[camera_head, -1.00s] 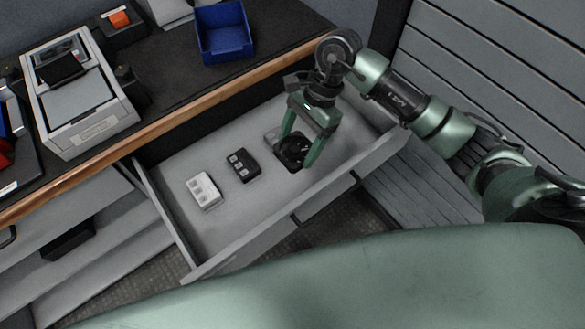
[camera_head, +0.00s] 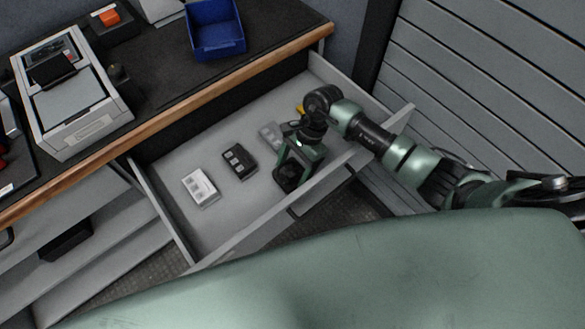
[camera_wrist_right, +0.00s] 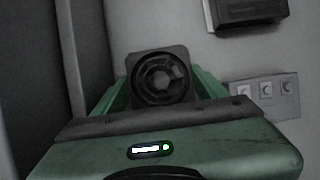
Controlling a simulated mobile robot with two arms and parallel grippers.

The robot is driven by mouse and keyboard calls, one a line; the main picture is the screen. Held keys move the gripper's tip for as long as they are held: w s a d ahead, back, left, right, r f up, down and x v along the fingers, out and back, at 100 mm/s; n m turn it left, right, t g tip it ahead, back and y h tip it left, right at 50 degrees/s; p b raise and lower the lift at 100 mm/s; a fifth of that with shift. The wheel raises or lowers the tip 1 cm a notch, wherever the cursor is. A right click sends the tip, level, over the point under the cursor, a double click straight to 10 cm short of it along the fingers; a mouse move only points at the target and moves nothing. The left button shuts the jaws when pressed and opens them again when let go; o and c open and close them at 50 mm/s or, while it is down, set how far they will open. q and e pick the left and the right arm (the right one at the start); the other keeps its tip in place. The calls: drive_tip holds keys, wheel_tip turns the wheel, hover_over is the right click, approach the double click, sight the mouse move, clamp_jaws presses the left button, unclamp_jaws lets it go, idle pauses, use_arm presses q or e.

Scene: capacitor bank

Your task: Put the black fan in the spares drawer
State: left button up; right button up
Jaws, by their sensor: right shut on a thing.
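The black fan (camera_head: 286,178) is between the fingers of my right gripper (camera_head: 291,172), inside the open grey spares drawer (camera_head: 225,226), near its front wall at the right end. The gripper is shut on it. The right wrist view shows the fan's round face and square frame (camera_wrist_right: 160,78) between the two green fingers. I cannot tell whether the fan touches the drawer floor. My left gripper is not in view.
The drawer also holds a white module (camera_head: 200,187), a black module (camera_head: 239,161) and a grey module (camera_head: 270,136), left of and behind the fan. A blue bin (camera_head: 216,45) and a grey device (camera_head: 72,105) stand on the worktop above.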

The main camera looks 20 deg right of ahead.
drive_tip(key=shift+f, duration=0.15)
drive_tip(key=o, duration=1.1)
drive_tip(key=shift+r, duration=0.4)
drive_tip(key=shift+b+v, duration=0.65)
drive_tip(key=shift+v, duration=5.2)
drive_tip(key=shift+a+r, duration=0.1)
